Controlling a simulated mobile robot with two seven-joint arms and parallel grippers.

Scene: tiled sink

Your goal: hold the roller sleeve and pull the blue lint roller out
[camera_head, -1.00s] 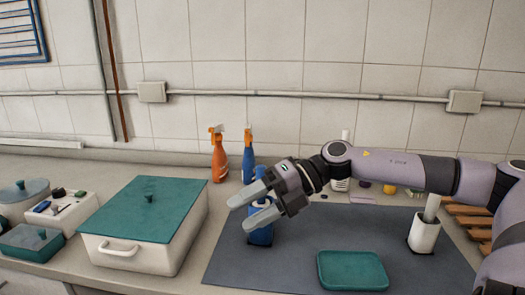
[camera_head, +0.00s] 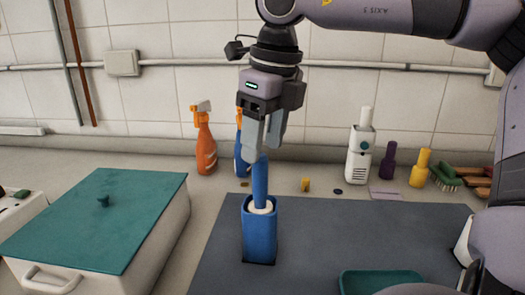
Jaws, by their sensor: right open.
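The blue lint roller (camera_head: 260,182) stands upright in the blue roller sleeve (camera_head: 260,235), with its handle sticking up and a white part showing at the sleeve's mouth. The sleeve stands on the dark grey mat. My right gripper (camera_head: 262,150) points straight down over the roller, with its fingers at the top end of the handle. The gripper is open; whether a finger touches the handle I cannot tell. My left gripper is not in view.
A white box with a green lid (camera_head: 90,225) stands on the left. An orange spray bottle (camera_head: 205,148) and a blue one (camera_head: 241,160) stand behind. A green tray (camera_head: 380,281) lies at the front right. The grey mat (camera_head: 330,235) is clear beside the sleeve.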

